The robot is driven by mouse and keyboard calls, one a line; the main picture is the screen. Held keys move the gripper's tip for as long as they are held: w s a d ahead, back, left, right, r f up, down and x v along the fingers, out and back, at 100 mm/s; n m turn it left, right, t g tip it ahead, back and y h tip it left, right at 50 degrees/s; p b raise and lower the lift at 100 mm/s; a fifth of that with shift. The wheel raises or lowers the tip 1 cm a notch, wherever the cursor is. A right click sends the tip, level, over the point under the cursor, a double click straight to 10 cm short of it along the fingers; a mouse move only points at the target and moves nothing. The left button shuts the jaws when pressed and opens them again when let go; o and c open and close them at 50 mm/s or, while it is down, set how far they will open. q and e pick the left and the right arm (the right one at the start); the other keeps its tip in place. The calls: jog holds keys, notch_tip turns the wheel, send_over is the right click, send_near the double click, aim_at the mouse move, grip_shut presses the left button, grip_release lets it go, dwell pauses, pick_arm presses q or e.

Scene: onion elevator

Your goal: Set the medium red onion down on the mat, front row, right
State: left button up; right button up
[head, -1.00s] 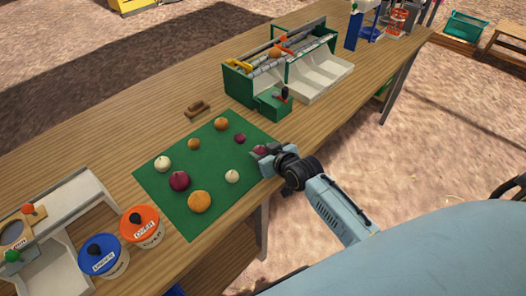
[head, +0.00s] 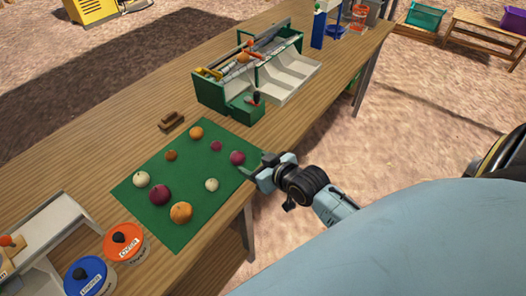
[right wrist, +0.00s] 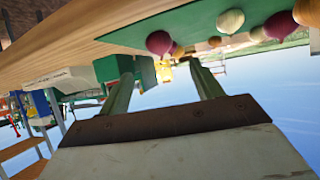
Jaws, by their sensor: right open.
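The medium red onion (head: 237,157) rests on the green mat (head: 183,227), at the right end of the row along the mat's near edge. A white onion (head: 211,184) and a large orange onion (head: 181,212) lie in the same row. My right gripper (head: 250,172) is open and empty at the mat's near right edge, just beside the medium red onion and apart from it. In the right wrist view, a red onion (right wrist: 159,43), apparently the medium one, lies beyond the spread fingers. My left gripper is not in view.
A small red onion (head: 216,146) and a large red onion (head: 159,195) are also on the mat, with other onions. A green sorting machine (head: 212,92) stands behind. Buckets with orange (head: 124,241) and blue (head: 88,275) lids stand at the lower left.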

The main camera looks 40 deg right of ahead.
jog(key=shift+v, duration=1.5)
